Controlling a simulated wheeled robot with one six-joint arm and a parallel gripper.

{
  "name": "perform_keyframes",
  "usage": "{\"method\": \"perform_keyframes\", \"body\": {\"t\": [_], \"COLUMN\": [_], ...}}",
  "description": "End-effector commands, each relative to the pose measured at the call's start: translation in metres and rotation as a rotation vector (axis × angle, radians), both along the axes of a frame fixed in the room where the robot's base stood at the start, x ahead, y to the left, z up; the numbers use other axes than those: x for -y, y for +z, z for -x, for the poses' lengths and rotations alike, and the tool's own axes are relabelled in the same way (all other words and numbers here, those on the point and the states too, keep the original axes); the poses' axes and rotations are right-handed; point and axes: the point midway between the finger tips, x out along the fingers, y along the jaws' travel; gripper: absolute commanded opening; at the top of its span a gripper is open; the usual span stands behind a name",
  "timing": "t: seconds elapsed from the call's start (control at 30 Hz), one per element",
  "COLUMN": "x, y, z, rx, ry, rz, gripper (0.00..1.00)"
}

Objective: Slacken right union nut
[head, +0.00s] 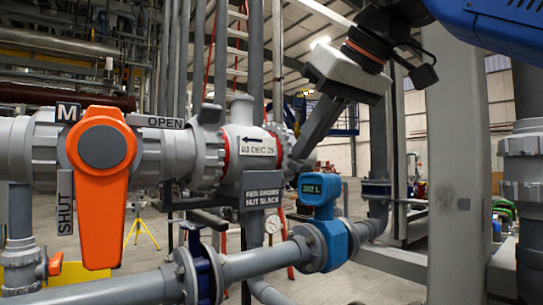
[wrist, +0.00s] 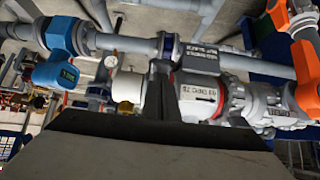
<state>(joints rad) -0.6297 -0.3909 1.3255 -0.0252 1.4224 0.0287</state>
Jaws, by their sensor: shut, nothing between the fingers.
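The right union nut (head: 286,146) is a grey ribbed ring at the right end of the white check body (head: 250,150), with a thin red edge beside it. My gripper (head: 299,153) reaches down from the upper right, its tip at this nut, partly covering it. Its fingers look shut and hold nothing. I cannot tell whether they touch the nut. In the wrist view, the dark fingers (wrist: 157,92) stand beside the white body (wrist: 197,98) and hide the right nut. A red ring (head: 228,153) also shows at the body's left end, beside the left nut (head: 210,150).
An orange valve handle (head: 102,185) hangs down at left, between OPEN and SHUT plates. A sign (head: 262,190) about red and a slack nut hangs below. A blue meter (head: 322,225) sits on the lower pipe (head: 250,261). A grey column (head: 457,180) stands right.

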Motion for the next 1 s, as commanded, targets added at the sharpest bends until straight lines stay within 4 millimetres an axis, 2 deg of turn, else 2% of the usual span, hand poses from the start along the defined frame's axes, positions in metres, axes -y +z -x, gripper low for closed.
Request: {"method": "perform_keyframes", "body": {"t": [0.3, 0.57, 1.0], "x": [0.0, 0.001, 0.001], "y": [-0.02, -0.025, -0.044], "z": [-0.003, -0.003, -0.008], "rx": [-0.004, -0.002, -0.002], "ry": [0.0, 0.0, -0.001], "rz": [0.003, 0.001, 0.001], "gripper": [0.0, 0.0, 0.0]}}
